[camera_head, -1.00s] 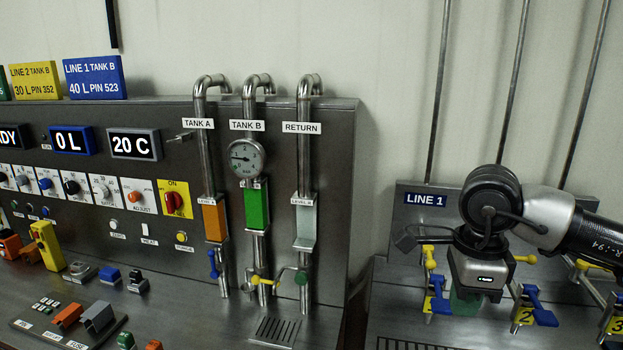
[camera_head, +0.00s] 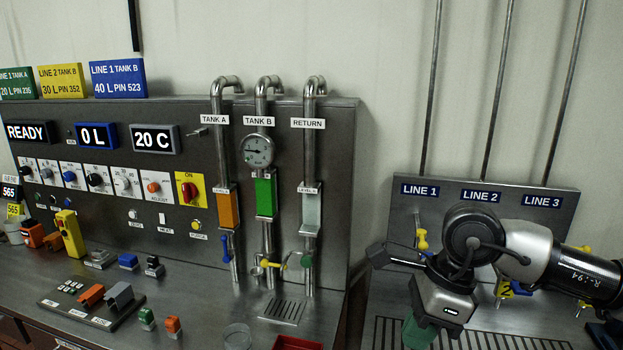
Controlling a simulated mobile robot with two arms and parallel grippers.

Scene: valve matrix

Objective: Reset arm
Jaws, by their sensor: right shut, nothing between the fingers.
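My right arm comes in from the right edge, and my right gripper (camera_head: 420,332) hangs tilted at the lower right, in front of the LINE 1 to LINE 3 stand (camera_head: 395,215). Its jaws are shut with nothing held. A green part shows at the jaw end, partly hidden by the gripper body. The gripper and wrist cover part of the stand's valves; a yellow handle (camera_head: 422,240) shows just above them. My left gripper is not in view.
A grey console with knobs, displays and TANK A, TANK B and RETURN pipes (camera_head: 309,150) stands left of the arm. A red tray (camera_head: 297,343) and round dish (camera_head: 237,336) are at its front. A slotted drain (camera_head: 510,341) lies below the gripper's right.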

